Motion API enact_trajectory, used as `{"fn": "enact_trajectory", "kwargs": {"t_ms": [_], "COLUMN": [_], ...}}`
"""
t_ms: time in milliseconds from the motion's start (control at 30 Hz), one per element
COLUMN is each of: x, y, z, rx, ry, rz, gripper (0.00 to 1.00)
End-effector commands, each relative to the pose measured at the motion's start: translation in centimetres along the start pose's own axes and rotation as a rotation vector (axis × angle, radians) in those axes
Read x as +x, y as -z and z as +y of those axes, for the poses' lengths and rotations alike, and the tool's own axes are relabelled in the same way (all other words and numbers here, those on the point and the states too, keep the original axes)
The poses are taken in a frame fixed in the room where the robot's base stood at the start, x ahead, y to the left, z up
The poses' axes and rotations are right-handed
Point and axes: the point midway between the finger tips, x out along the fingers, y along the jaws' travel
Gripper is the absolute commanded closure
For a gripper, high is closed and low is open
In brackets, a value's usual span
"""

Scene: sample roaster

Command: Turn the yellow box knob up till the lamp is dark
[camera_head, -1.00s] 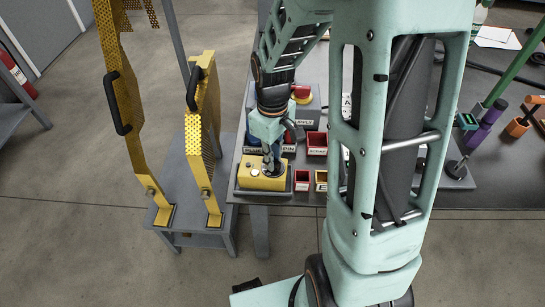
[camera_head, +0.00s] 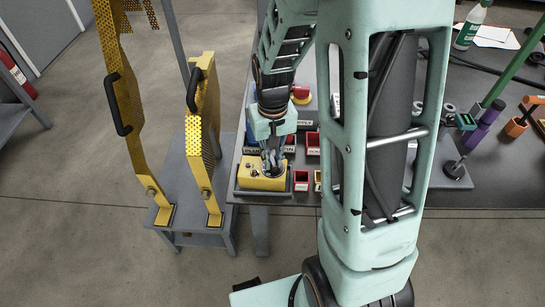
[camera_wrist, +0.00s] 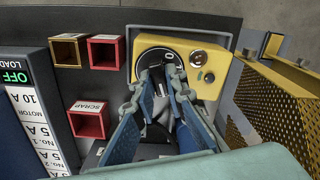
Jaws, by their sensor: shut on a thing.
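The yellow box (camera_head: 253,181) sits in a grey tray at the table's near left corner. It also shows in the wrist view (camera_wrist: 215,88), with a round black dial plate (camera_wrist: 145,65) on its face. My gripper (camera_head: 272,167) reaches down onto the box. In the wrist view its fingers (camera_wrist: 161,75) are closed over the dial, shut on the knob, which they mostly hide. Beside the dial are a round, bright-rimmed fitting (camera_wrist: 198,58) and a smaller dark one (camera_wrist: 209,77). I cannot tell for sure which is the lamp or whether it is lit.
Small red bins (camera_wrist: 88,120) and a yellow bin (camera_wrist: 68,50) stand close beside the box. A panel labelled OFF (camera_wrist: 28,110) is at the wrist view's left. A yellow perforated guard (camera_head: 207,140) stands on a grey stand left of the table. My arm covers the table's middle.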

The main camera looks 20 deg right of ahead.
Motion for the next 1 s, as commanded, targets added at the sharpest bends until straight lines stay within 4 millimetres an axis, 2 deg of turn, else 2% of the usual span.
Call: {"fn": "enact_trajectory", "kwargs": {"t_ms": [500,533,667,1000], "x": [-0.02,-0.03,-0.02,-0.35], "y": [0.03,0.03,0.03,0.05], "z": [-0.03,-0.03,-0.02,-0.02], "rx": [0.020,0.019,0.019,0.019], "ry": [0.000,0.000,0.000,0.000], "rz": [0.001,0.001,0.001,0.001], "gripper": [1.00,0.85,0.71,0.70]}}
